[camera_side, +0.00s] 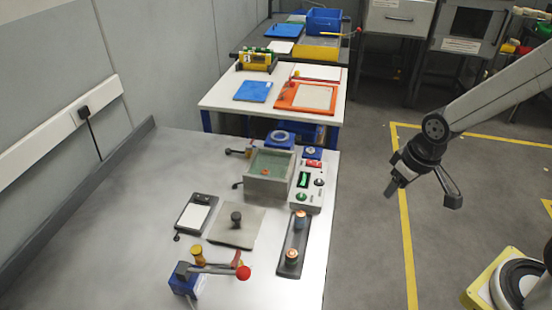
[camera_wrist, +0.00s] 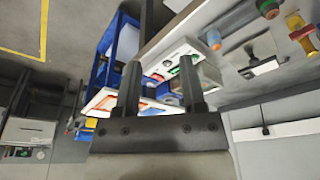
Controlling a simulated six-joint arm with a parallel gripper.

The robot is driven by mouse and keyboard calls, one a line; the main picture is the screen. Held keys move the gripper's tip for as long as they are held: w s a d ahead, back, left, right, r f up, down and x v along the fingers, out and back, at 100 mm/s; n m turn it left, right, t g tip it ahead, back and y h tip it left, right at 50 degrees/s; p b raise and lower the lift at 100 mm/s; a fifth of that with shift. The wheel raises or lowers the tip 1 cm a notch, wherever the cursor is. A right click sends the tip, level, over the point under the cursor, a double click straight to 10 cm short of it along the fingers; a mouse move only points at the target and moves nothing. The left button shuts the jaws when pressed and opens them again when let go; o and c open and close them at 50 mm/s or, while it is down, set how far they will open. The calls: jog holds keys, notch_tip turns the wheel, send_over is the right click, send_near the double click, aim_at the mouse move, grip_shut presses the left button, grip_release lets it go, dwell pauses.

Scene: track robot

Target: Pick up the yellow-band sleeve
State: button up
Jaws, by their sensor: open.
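One is the far sleeve (camera_side: 300,220) and the other the near sleeve (camera_side: 291,257). Both also show at the top of the wrist view, the far sleeve (camera_wrist: 214,40) and the near sleeve (camera_wrist: 268,9). Their bands are too small to tell for sure which is yellow. My gripper (camera_side: 421,192) is open and empty, raised over the floor to the right of the bench. Its two fingers (camera_wrist: 159,62) point toward the tables in the wrist view.
A grey open box (camera_side: 269,187) and a control box (camera_side: 308,190) with buttons stand behind the tray. A grey plate (camera_side: 236,236) with a dark knob lies left of it. A red-handled lever clamp (camera_side: 185,278) stands in front. The bench's left side is clear.

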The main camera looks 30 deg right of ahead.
jog(key=w+a+n+g, duration=0.15)
jog(key=w+n, duration=0.25)
jog(key=w, duration=0.6)
jog(key=w+a+n, duration=0.3)
jog(key=w+n, duration=0.1)
jog(key=w, duration=0.6)
jog(key=n+g+y, duration=0.1)
jog(key=n+y, duration=0.1)
jog(key=n, duration=0.8)
send_over(265, 171)
jog(key=d, duration=0.1)
jog(key=shift+s+d+f, duration=0.1)
jog(key=shift+f, duration=1.9)
jog(key=shift+s+d+f, duration=0.1)
jog(key=shift+f, duration=1.9)
jog(key=shift+a+f, duration=0.25)
jog(key=shift+f, duration=1.05)
jog(key=shift+a+f, duration=0.2)
jog(key=shift+f, duration=1.05)
jog(key=shift+a+f, duration=0.25)
jog(key=shift+f, duration=1.05)
jog(key=shift+w, duration=0.1)
grip_shut()
